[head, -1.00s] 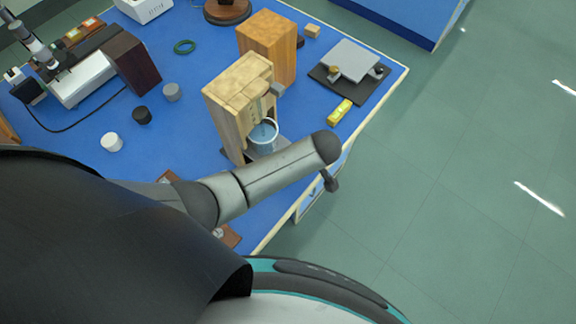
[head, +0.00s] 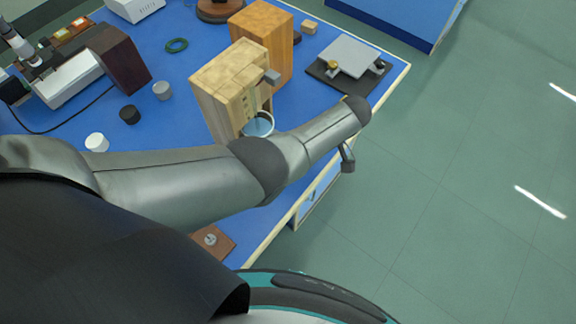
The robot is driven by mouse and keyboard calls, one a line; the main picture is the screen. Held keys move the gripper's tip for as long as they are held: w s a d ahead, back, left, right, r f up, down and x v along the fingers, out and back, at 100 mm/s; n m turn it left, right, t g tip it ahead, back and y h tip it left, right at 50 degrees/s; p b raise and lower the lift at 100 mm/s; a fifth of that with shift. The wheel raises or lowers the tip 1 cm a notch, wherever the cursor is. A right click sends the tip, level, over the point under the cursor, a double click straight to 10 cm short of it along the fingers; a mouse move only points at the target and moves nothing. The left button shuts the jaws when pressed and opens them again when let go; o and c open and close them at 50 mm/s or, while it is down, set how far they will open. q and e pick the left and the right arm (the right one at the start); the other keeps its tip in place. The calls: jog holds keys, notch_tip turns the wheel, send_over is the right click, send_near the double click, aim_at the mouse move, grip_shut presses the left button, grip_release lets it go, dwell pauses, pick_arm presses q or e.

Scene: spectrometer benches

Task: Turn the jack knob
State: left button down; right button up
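The jack (head: 354,57) is a grey plate on a dark base near the bench's right edge. A brass knob (head: 332,64) shows at its front left corner and a dark knob (head: 379,66) at its right. I cannot tell which is the jack knob. My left arm comes in from the left and reaches across the bench, its dark rounded end just below the jack and apart from it in the picture. A small dark part of mine hangs below that end. No finger pair is clear. My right gripper is not in view.
A wooden stand (head: 225,92) with a beaker (head: 260,125) is partly behind my arm. A wooden block (head: 263,38) stands behind it. Black, grey and white caps lie left. A brown plate (head: 216,241) lies at the near edge. Open floor is to the right.

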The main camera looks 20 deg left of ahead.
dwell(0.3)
pick_arm(q)
jog(key=shift+c, duration=2.1)
grip_release()
